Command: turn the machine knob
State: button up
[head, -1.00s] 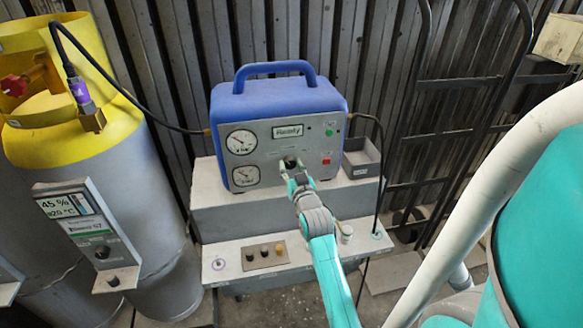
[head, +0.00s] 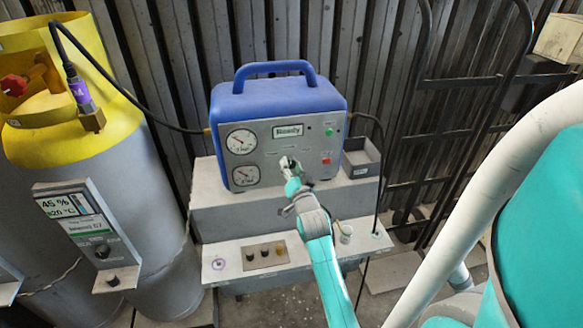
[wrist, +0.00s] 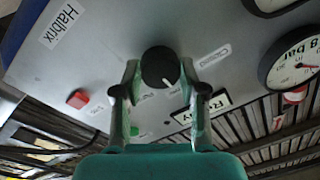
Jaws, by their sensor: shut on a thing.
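The machine is a blue box with a grey front panel (head: 262,172), standing on a grey stepped bench. Its black round knob (wrist: 160,67) shows in the wrist view, with a pale pointer mark near its lower right edge. In the head view my gripper (head: 289,164) is at the panel and mostly hides the knob. In the wrist view my gripper (wrist: 160,80) has one finger on each side of the knob and is shut on it. Labels sit around the knob; their small text is hard to read. The machine's display (head: 288,131) reads "Ready".
Two round gauges (head: 241,142) are left of the knob. A red button (head: 326,160) and a green one (head: 329,132) are to its right. A grey tray (head: 361,160) stands right of the machine. A yellow-topped cylinder (head: 85,130) stands at left, a hand truck (head: 425,130) at right.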

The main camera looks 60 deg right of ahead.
dwell(0.3)
jog(key=o, duration=1.1)
jog(key=shift+o, duration=0.2)
jog(key=r+v, duration=0.1)
jog(key=v, duration=1.1)
jog(key=shift+f, duration=0.45)
jog(key=s+a+f+n+t+y, duration=0.1)
jog(key=s+a+f+n+y, duration=0.15)
jog(key=a, duration=0.45)
jog(key=s+a+f+n+t+y, duration=0.1)
jog(key=a+f+n+y, duration=0.15)
jog(key=a, duration=0.45)
jog(key=s+a+f+n+y, duration=0.1)
jog(key=s+a+f+n, duration=0.15)
jog(key=a, duration=0.55)
jog(key=s+a+r+n+y, duration=0.1)
jog(key=s+a+n+y, duration=0.6)
jog(key=s+a, duration=0.7)
jog(key=shift+s+r+n+y, duration=0.4)
jog(key=shift+s+n, duration=0.45)
jog(key=shift+s, duration=0.3)
